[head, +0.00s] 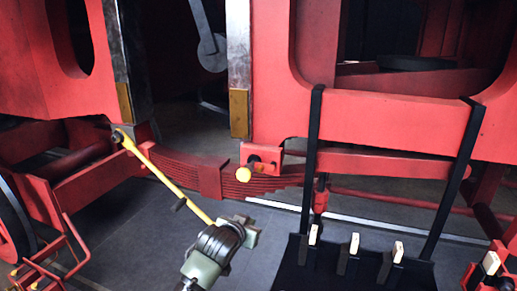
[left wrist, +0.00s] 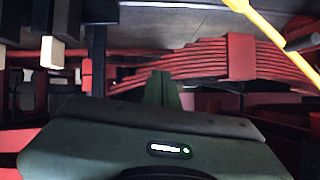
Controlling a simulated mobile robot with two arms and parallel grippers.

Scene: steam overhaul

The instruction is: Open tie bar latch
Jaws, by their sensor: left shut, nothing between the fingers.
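A long yellow bar (head: 175,188) slants from the red frame at left down to near my left gripper. My right gripper is not in view.
A red leaf spring (head: 205,172) runs behind the bar. A black rack (head: 340,270) with several white-tipped levers hangs at lower right on two black uprights. Red frame plates (head: 400,120) stand above it. Grey floor (head: 130,235) is open at lower left.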

